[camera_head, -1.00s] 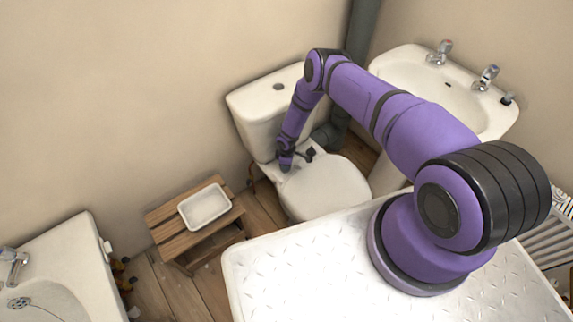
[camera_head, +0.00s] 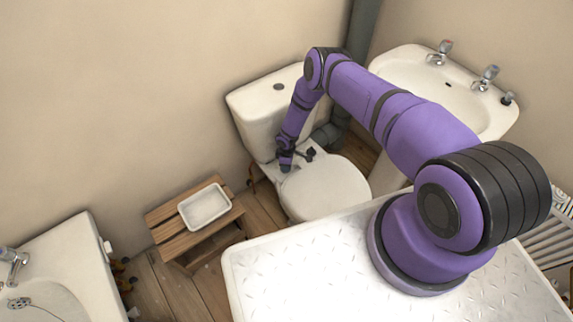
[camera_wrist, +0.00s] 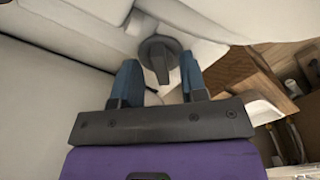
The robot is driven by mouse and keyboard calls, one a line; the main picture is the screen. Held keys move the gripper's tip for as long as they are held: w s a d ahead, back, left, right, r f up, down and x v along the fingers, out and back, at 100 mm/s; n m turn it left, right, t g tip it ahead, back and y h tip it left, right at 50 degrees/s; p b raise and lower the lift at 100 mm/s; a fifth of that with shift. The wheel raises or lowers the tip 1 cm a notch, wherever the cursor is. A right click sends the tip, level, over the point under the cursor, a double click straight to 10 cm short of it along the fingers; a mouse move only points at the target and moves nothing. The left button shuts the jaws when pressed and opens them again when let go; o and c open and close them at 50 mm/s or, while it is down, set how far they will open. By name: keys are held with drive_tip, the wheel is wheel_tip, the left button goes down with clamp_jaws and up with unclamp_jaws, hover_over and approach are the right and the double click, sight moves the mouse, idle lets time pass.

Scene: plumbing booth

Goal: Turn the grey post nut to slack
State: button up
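The grey post nut (camera_wrist: 158,50) shows in the wrist view as a dark round knob with a flat wing pointing toward me, set against a white surface of the toilet. My gripper (camera_wrist: 160,66) is open, its two blue-grey fingers apart with the nut's wing between their tips. I see a gap on each side of the wing; I cannot tell contact. In the head view my gripper (camera_head: 285,163) is low at the back of the toilet seat (camera_head: 325,190), in front of the cistern (camera_head: 263,108). The nut cannot be made out there.
A wooden stool (camera_head: 165,232) with a white tray (camera_head: 222,203) stands left of the toilet. A washbasin (camera_head: 405,68) is on the right, with a grey pipe (camera_head: 362,35) behind. A bathtub (camera_head: 75,240) is at lower left. The wall is close behind the cistern.

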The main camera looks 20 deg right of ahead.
wheel_tip(320, 180, up, 10)
drive_tip(key=shift+r, duration=0.25)
idle(0.3)
drive_tip(key=shift+d, duration=0.1)
